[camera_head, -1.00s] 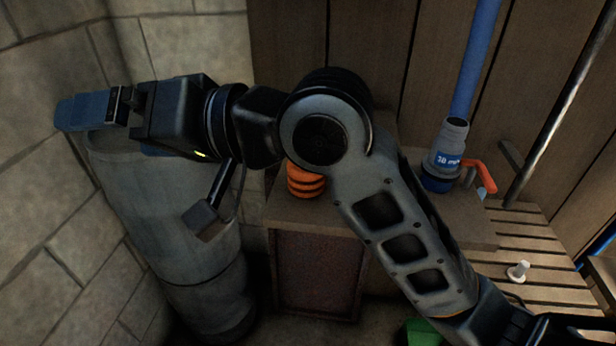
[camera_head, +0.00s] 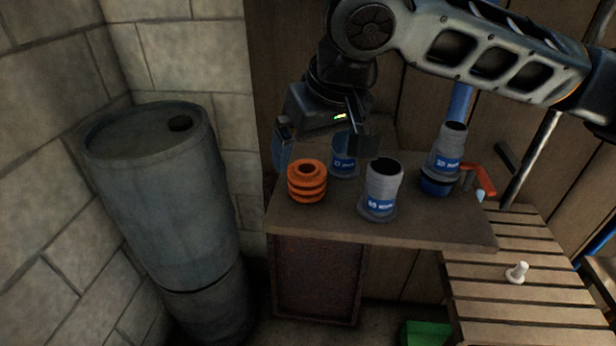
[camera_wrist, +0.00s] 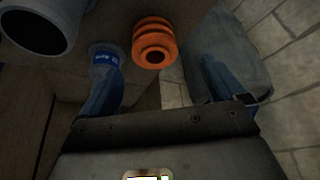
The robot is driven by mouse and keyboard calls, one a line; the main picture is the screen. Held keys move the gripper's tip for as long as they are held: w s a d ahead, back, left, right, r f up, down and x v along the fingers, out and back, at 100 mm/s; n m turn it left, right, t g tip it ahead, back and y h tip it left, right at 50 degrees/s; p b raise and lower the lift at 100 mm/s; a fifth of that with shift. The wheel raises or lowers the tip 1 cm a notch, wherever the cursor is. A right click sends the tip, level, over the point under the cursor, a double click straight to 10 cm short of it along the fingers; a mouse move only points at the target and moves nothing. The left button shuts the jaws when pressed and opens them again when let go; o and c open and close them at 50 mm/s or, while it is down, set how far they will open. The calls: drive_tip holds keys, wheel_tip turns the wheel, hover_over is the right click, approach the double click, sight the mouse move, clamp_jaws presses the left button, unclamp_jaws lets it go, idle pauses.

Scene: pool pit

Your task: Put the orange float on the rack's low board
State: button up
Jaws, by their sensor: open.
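The orange float (camera_head: 307,182), a ribbed spool shape with a hole in its top, stands upright on the left part of the brown tabletop (camera_head: 350,225). My gripper (camera_head: 300,150) is open and empty just behind and above the float in the head view, its blue left finger showing and the other partly hidden. In the wrist view the float (camera_wrist: 154,45) appears ahead of the fingertips and between the two open blue fingers (camera_wrist: 162,68), apart from both. A slatted wooden board (camera_head: 540,305) lies lower at the right; I cannot tell whether it is the rack's low board.
A grey barrel (camera_head: 160,200) stands left. A white peg (camera_head: 517,272) stands on the slats.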

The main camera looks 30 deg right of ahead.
sight(308, 175)
drive_tip(key=shift+d+f, duration=0.1)
drive_tip(key=shift+d, duration=0.25)
drive_tip(key=shift+w+f, duration=0.1)
drive_tip(key=shift+f, duration=0.25)
drive_tip(key=shift+p+x, duration=0.5)
drive_tip(key=shift+x, duration=2.9)
drive_tip(key=c, duration=1.2)
drive_tip(key=shift+o, duration=0.2)
drive_tip(key=shift+r, duration=0.1)
